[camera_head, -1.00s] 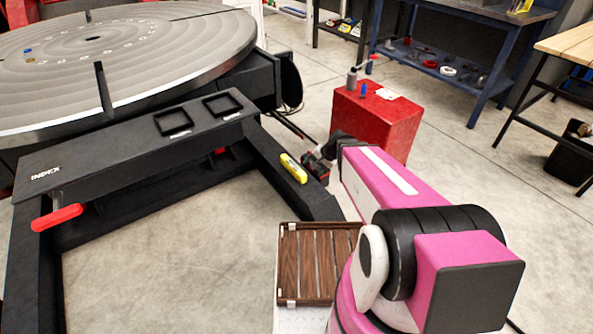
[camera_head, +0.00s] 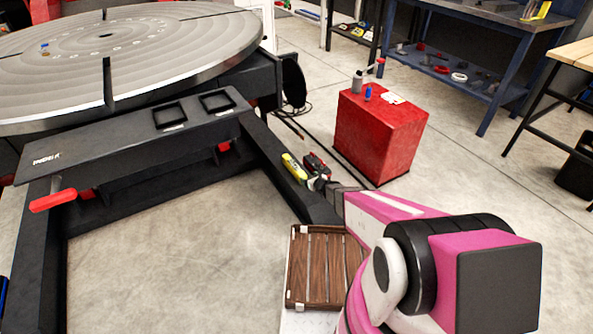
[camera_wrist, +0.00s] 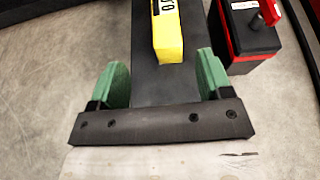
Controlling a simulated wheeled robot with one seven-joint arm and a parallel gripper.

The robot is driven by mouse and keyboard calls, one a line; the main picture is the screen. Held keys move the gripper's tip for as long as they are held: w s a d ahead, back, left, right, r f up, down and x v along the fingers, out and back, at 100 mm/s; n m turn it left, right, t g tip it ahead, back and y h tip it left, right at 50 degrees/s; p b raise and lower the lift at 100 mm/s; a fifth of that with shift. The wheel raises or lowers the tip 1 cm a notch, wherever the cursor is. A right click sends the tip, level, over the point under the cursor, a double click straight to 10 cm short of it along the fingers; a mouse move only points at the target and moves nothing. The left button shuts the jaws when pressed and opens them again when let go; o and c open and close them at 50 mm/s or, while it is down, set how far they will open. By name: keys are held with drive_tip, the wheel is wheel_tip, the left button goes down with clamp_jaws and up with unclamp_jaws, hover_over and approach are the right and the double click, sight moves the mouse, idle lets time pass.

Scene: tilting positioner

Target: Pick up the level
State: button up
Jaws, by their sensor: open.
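The level (camera_head: 294,168) is a short yellow bar with a dark marking, lying on the dark beam of the positioner's frame. In the wrist view the level (camera_wrist: 168,38) runs away from me, its far end cut off by the top edge. My gripper (camera_wrist: 164,80) is open and empty, with a green pad on each side. The level's near end shows between the pad tips, a little right of centre, with gaps on both sides. I cannot tell how far above the beam the pads are. In the head view my fingers are not clearly visible.
A black and red box-like object (camera_wrist: 250,38) with a red knob stands close right of the level; it also shows in the head view (camera_head: 317,166). A red cabinet (camera_head: 380,140) stands behind. A slatted wooden tray (camera_head: 298,290) is nearer. The round table (camera_head: 150,60) is at left.

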sight(300, 172)
drive_tip(key=shift+w+f, duration=0.2)
drive_tip(key=shift+f, duration=0.05)
drive_tip(key=x, duration=0.5)
drive_tip(key=shift+w+a, duration=0.15)
drive_tip(key=shift+w, duration=0.1)
drive_tip(key=x, duration=0.5)
drive_tip(key=shift+f, duration=0.1)
drive_tip(key=shift+d, duration=0.25)
clamp_jaws()
